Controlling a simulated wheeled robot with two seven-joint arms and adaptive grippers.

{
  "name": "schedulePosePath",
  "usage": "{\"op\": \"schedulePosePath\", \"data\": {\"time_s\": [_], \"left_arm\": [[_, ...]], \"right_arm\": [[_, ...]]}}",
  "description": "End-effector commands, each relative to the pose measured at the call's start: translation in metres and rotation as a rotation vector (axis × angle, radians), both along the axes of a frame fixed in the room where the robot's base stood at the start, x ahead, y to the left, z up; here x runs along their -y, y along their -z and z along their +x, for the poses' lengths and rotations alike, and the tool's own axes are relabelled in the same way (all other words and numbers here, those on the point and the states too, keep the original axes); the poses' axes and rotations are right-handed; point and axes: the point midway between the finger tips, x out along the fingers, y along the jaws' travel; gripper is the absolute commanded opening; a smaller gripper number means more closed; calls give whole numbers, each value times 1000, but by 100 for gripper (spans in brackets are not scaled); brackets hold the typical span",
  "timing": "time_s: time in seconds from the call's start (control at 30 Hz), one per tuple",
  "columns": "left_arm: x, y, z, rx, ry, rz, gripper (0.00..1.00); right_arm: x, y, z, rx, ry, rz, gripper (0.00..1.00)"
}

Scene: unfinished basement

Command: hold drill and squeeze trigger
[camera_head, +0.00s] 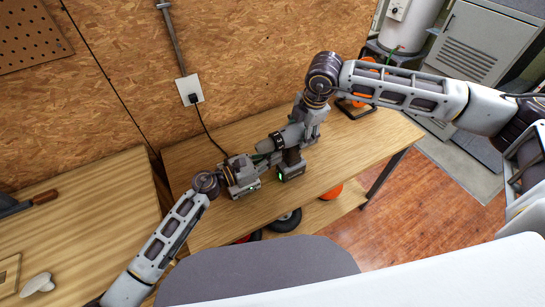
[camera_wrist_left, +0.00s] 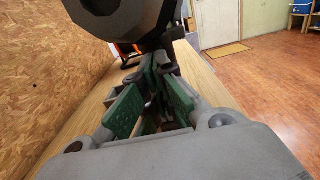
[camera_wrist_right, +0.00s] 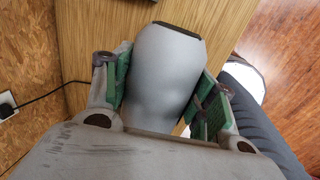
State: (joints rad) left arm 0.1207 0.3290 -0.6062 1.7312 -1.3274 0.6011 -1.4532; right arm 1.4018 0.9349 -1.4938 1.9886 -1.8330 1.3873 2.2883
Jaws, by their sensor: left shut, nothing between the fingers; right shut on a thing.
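The drill (camera_head: 292,157) stands upright on the wooden workbench, with a grey body, dark handle and dark chuck pointing left. My right gripper (camera_head: 302,128) comes from above and is shut on the drill's upper body. In the right wrist view, the smooth grey drill body (camera_wrist_right: 165,75) lies between the green-padded fingers. My left gripper (camera_head: 258,165) is low over the bench, left of the drill, shut and empty. In the left wrist view, the dark drill (camera_wrist_left: 120,22) looms just beyond its green-padded fingers (camera_wrist_left: 160,68). The trigger is hidden in all views.
The workbench (camera_head: 345,150) has bare top to the right. An orange and black item (camera_head: 357,92) sits at its back right. A black cord runs from the wall outlet (camera_head: 190,90) to the bench. A black wheel (camera_head: 285,221) lies below.

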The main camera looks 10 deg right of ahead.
Motion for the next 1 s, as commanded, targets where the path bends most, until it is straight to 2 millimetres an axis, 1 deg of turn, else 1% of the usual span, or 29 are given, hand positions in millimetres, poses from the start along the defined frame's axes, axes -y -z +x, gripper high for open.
{"op": "schedulePosePath", "data": {"time_s": [0.3, 1.0], "left_arm": [[20, -1, 7, 1, 1, -1, 0], [22, -1, 5, 1, 5, -2, 0]], "right_arm": [[-1, -1, 0, 0, -1, 2, 28], [-4, 1, -3, -5, -8, 7, 28]]}}
